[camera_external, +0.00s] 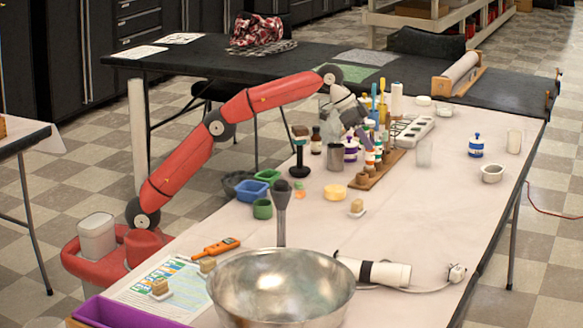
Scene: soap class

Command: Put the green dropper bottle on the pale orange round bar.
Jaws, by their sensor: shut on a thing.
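My gripper (361,133) is at the end of the red arm, over the wooden rack of small bottles on the light table. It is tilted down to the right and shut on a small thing. The held thing is too small and crowded to make out. I cannot pick out the green dropper bottle for sure. A pale orange round bar (335,191) lies flat on the table, in front of the rack and to the left. It is apart from my gripper, and nothing rests on it.
The wooden rack (376,171) holds several small bottles with colored caps. A metal cup (335,157), a blue tub (256,191), a green cup (262,209) and a dark stand (300,160) are left of it. A large steel bowl (280,286) is in front.

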